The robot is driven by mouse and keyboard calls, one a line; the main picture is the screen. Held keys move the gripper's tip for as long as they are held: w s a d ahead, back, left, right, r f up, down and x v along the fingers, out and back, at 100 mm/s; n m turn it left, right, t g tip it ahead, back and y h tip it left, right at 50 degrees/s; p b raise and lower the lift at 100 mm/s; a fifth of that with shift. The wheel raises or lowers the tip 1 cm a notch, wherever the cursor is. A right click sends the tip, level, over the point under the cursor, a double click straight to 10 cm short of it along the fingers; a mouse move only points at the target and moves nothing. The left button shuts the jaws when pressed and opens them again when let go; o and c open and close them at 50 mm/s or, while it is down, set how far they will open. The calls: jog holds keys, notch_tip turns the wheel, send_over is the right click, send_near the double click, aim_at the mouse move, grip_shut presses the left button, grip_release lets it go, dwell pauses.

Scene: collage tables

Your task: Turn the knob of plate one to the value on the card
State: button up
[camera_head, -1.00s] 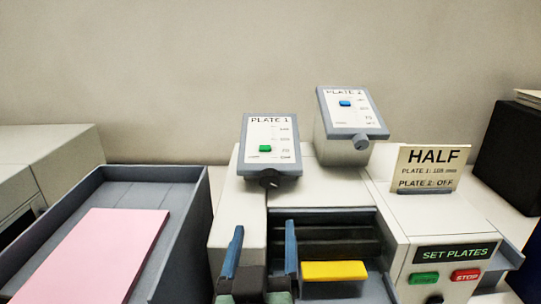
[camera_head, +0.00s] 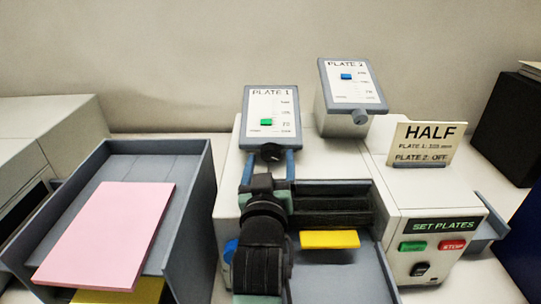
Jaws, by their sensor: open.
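Plate one's panel (camera_head: 284,105) is a tilted white face in a grey frame, with a green marker (camera_head: 266,122) below the middle of its scale. Its dark knob (camera_head: 270,153) sits at the panel's lower edge. My gripper (camera_head: 270,163) is open, its two blue fingers reaching up to either side of the knob from below. I cannot tell whether they touch it. The card (camera_head: 423,142) reads HALF, with a plate 1 value in mm too blurred to read surely, and plate 2 OFF.
Plate two's panel (camera_head: 353,85) with a blue marker and grey knob (camera_head: 360,117) stands to the right. A yellow block (camera_head: 329,239) lies in the slot below. Green (camera_head: 412,246) and red STOP (camera_head: 452,245) buttons are at right. A grey tray (camera_head: 197,200) with a pink sheet (camera_head: 106,235) is at left.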

jog(key=shift+w, duration=0.3)
jog(key=shift+c, duration=0.2)
grip_shut()
jog(key=m+y, duration=0.1)
jog(key=m+y+b, duration=0.1)
jog(key=shift+d+f+m, duration=0.15)
jog(key=shift+m, duration=0.25)
jog(key=shift+m+y+b, duration=1.1)
jog(key=shift+m+b, duration=0.25)
jog(key=shift+m, duration=0.15)
